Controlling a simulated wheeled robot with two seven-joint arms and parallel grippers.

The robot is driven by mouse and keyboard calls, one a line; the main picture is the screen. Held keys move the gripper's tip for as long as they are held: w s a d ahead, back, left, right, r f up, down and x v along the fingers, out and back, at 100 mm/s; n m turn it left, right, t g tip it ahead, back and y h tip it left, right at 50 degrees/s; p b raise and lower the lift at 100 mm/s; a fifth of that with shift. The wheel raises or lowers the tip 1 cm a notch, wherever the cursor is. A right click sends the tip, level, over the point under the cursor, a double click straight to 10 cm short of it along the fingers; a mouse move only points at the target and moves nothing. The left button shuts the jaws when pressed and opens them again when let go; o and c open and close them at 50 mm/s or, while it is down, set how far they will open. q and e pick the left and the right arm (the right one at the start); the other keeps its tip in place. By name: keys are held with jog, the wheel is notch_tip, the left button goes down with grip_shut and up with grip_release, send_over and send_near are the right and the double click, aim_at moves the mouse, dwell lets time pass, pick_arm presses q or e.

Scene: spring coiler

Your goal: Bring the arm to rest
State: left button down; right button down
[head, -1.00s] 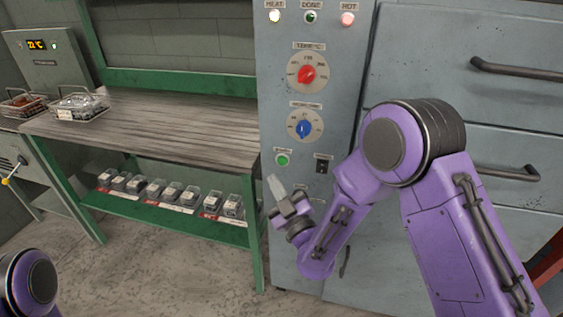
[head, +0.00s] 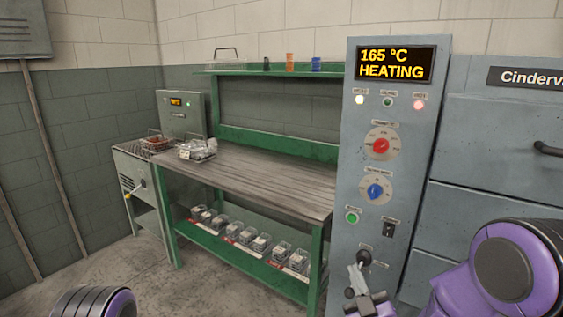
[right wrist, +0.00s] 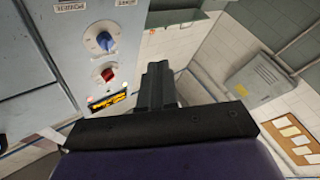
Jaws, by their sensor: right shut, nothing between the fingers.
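My right arm (head: 505,265) is purple with a dark ribbed joint and enters at the lower right of the head view. Its gripper (head: 358,275) is low in front of the grey control panel, near a black knob (head: 364,257); I cannot tell whether they touch. In the right wrist view the dark fingers (right wrist: 160,72) are together with nothing between them. My left arm (head: 95,302) shows only as a purple and black joint at the bottom left; its gripper is out of view.
The control panel (head: 358,140) reads "165 °C HEATING" and stands beside a grey drawered cabinet (head: 490,150). A green-framed bench (head: 260,180) stands left of it, with a wire basket (head: 198,149) on top and several small boxes on its lower shelf. Floor before the bench is clear.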

jog(key=s+d+f+m+g+h, duration=0.1)
jog(key=s+d+f+m+g, duration=0.2)
jog(key=f, duration=0.4)
jog(key=s+d+f+m+g+h, duration=0.2)
jog(key=s+f+m+g, duration=0.2)
jog(key=s+f, duration=0.25)
jog(key=s+d+f+m+g+h, duration=0.1)
jog(key=s+d+f+m+g, duration=0.2)
jog(key=f, duration=0.5)
pick_arm(q)
jog(key=shift+s+d+r+p, duration=0.1)
jog(key=shift+s+r+p, duration=0.35)
jog(key=shift+r+p, duration=0.35)
pick_arm(e)
jog(key=s+d+f+m+g, duration=0.1)
jog(key=s+f+g, duration=0.1)
jog(key=s, duration=0.5)
jog(key=s+d+f+m+g+h, duration=0.1)
jog(key=s+d+f+g, duration=0.1)
jog(key=s, duration=0.6)
jog(key=s+d+f+m+g+h, duration=0.1)
jog(key=s+d+f+m+g, duration=0.1)
jog(key=s+f+g, duration=0.2)
jog(key=s+f, duration=0.2)
jog(key=s, duration=0.2)
jog(key=shift+s+d, duration=0.2)
